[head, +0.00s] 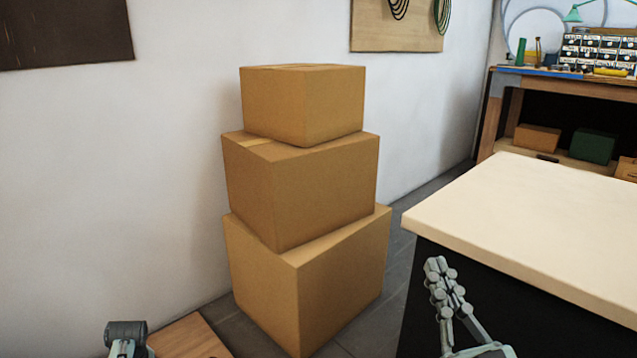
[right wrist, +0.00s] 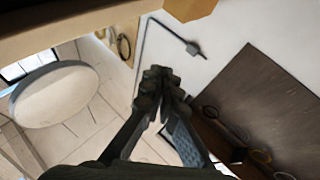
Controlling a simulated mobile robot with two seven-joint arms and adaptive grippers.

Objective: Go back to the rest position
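My right gripper (head: 440,280) is at the lower right in the head view, in front of the dark side of the pale-topped table. Its fingers are together with nothing seen between them. In the right wrist view the fingertips (right wrist: 162,80) meet in mid-air and hold nothing. A piece of my left arm shows at the bottom left of the head view; no left fingers can be made out.
Three stacked cardboard boxes (head: 300,190) stand by the white wall. The pale tabletop (head: 530,215) is bare where it shows. A workbench (head: 500,100) is at the back right. A wooden surface (head: 190,338) is at the bottom left. Grey floor shows between boxes and table.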

